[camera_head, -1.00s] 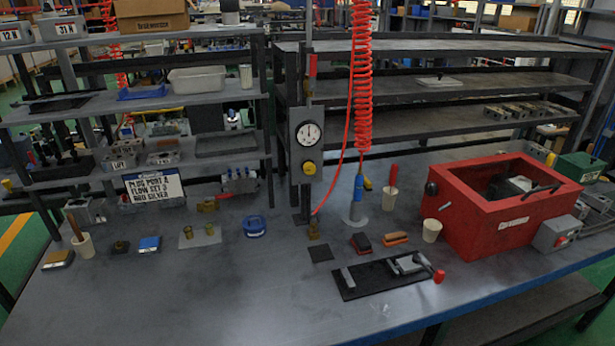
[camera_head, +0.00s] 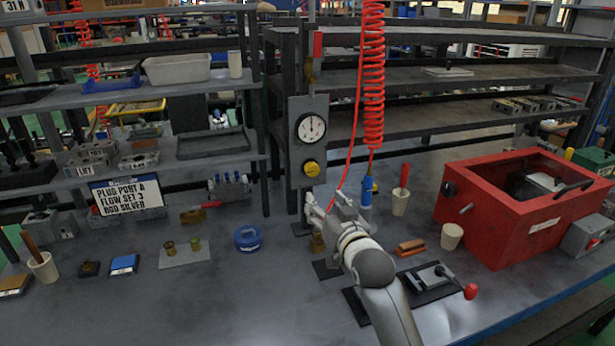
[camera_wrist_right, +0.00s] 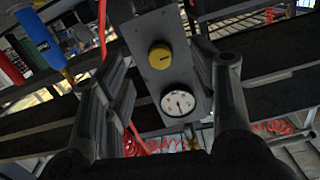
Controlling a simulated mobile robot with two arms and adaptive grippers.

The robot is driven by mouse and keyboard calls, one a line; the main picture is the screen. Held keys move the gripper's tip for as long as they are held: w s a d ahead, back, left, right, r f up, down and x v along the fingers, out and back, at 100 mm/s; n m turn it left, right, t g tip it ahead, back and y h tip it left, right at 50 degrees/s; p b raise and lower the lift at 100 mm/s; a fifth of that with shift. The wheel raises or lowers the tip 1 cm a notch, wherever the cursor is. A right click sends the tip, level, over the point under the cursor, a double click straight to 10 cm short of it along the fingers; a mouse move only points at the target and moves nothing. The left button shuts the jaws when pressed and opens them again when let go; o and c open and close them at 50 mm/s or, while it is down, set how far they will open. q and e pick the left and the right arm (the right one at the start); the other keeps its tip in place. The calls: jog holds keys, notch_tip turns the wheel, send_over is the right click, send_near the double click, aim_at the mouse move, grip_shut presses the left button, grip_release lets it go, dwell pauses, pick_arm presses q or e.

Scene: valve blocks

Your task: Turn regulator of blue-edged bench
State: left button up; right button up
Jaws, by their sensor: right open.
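The regulator is a yellow knob (camera_head: 312,169) on a grey upright panel (camera_head: 294,148), below a round white gauge (camera_head: 311,128). The panel stands at the back of the bench (camera_head: 215,290), whose front edge is blue. My right gripper (camera_head: 322,205) is open and empty, in front of and below the knob in the head view. In the right wrist view the knob (camera_wrist_right: 160,56) and gauge (camera_wrist_right: 178,103) appear between the two spread fingers, apart from them. The knob bears a dark mark. My left gripper is not in view.
A red coiled hose (camera_head: 373,75) with a blue end (camera_head: 366,192) hangs just right of the panel. A red box (camera_head: 490,240), a cup (camera_head: 451,236) and a clamp on a black plate (camera_head: 430,280) lie to the right.

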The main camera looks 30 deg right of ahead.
aim_at(313, 172)
jog(key=shift+m+t, duration=0.3)
jog(key=shift+t, duration=0.1)
jog(key=w+r, duration=0.1)
jog(key=w, duration=0.1)
jog(key=w+d, duration=0.1)
jog(key=w+d+r, duration=0.1)
jog(key=w, duration=0.1)
jog(key=shift+w+d+r+p, duration=0.25)
jog(key=shift+w+r+p, duration=0.05)
jog(key=shift+p, duration=0.05)
jog(key=x, duration=0.4)
jog(key=shift+w+f, duration=0.1)
jog(key=shift+w, duration=0.1)
jog(key=shift+w+d, duration=0.15)
jog(key=shift+w, duration=0.1)
jog(key=shift+w+f, duration=0.1)
jog(key=shift+w, duration=0.2)
jog(key=shift+c, duration=0.4)
jog(key=c, duration=0.5)
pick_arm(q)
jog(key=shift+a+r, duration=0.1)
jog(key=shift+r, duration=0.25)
pick_arm(e)
jog(key=c, duration=0.4)
